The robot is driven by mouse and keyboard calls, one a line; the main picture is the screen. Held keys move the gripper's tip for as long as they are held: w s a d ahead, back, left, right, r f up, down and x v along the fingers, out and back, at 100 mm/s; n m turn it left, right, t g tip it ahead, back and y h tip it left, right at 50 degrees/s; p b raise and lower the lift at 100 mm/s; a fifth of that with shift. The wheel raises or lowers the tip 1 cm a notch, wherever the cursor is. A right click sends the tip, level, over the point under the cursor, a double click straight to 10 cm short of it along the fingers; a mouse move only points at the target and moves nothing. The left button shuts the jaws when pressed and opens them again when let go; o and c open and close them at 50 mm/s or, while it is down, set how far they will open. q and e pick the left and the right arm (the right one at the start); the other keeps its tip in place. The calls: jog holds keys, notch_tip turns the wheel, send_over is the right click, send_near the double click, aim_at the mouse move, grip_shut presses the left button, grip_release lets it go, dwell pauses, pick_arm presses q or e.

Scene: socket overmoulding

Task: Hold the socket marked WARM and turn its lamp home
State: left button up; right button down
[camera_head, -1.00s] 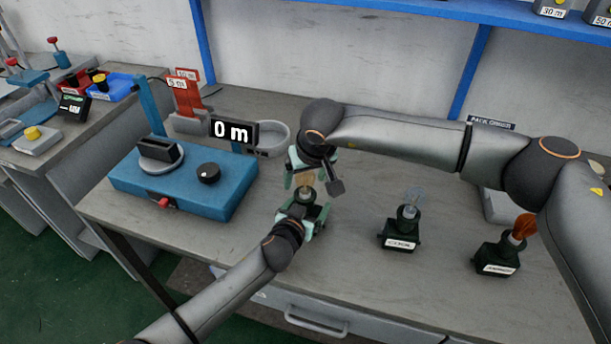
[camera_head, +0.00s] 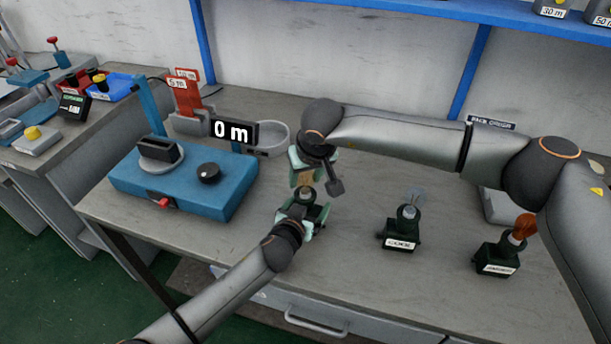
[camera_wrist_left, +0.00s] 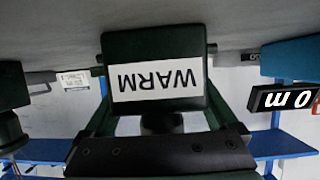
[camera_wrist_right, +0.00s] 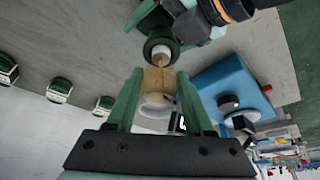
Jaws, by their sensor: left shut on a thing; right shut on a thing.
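The dark green socket marked WARM (camera_wrist_left: 155,45) is between the fingers of my left gripper (camera_head: 303,214), which is shut on it at the bench. Its label reads upside down in the left wrist view. The amber-tinted lamp (camera_wrist_right: 158,85) stands in line with the socket's round neck (camera_wrist_right: 160,48). My right gripper (camera_wrist_right: 160,105) is shut on the lamp's bulb from above. Its base meets the neck in the right wrist view, but I cannot tell how deep it sits. In the head view the fingers partly hide the lamp (camera_head: 305,180).
A blue machine (camera_head: 185,185) with a display reading 0 m (camera_head: 234,131) is at left. Bare bench lies in front.

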jog(key=shift+m, duration=0.3)
jog(key=m+h, duration=0.1)
jog(key=m, duration=0.2)
jog(key=shift+a, duration=0.1)
jog(key=m+h, duration=0.2)
jog(key=m, duration=0.3)
jog(key=m+h, duration=0.1)
jog(key=m, duration=0.1)
jog(key=m+g, duration=0.1)
jog(key=m, duration=0.1)
jog(key=shift+r+h, duration=0.1)
jog(key=shift+h, duration=0.3)
jog(key=shift+w+a+m+g+h, duration=0.1)
jog(key=shift+m+g+h, duration=0.4)
jog(key=shift+m, duration=2)
jog(key=shift+c, duration=1.3)
grip_release()
